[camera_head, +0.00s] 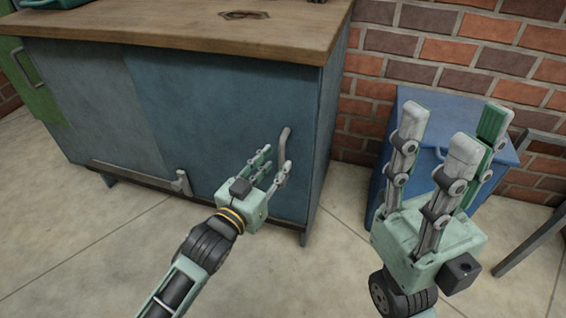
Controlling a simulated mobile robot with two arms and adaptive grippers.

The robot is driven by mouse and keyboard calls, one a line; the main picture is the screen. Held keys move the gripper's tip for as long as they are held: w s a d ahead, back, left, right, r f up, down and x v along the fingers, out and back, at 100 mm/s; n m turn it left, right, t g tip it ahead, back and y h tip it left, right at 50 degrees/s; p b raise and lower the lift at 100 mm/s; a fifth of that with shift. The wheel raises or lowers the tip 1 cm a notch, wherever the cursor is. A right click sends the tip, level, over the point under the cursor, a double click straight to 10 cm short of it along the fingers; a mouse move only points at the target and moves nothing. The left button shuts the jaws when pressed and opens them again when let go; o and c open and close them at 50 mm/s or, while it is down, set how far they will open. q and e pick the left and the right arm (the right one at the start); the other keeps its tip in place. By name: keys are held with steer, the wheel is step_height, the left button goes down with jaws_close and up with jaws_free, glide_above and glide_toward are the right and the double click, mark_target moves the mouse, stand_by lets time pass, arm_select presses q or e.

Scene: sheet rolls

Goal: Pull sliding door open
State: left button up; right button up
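A blue cabinet (215,110) with a wooden top stands in front of me. Its front has two sliding door panels, a greyer left one (85,85) and a bluer right one (230,100). A grey vertical handle (284,139) sits near the right edge of the right panel. My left gripper (272,160) is at the handle's lower end, fingers pointing at the cabinet and spread apart. Whether any finger touches the handle I cannot tell. My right gripper (448,140) is open and empty, fingers pointing up, well to the right of the cabinet.
A second handle (182,182) sits low on the cabinet front. A blue box-like cabinet (395,150) stands behind my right gripper, against a brick wall (440,50). A dark metal leg or frame (530,248) is at the right. The concrete floor (310,275) between my arms is clear.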

mark_target(280, 160)
arm_select(q)
steer(key=shift+b+x, duration=0.6)
steer(key=shift+x, duration=1.4)
jaws_close()
steer(key=shift+f, duration=0.1)
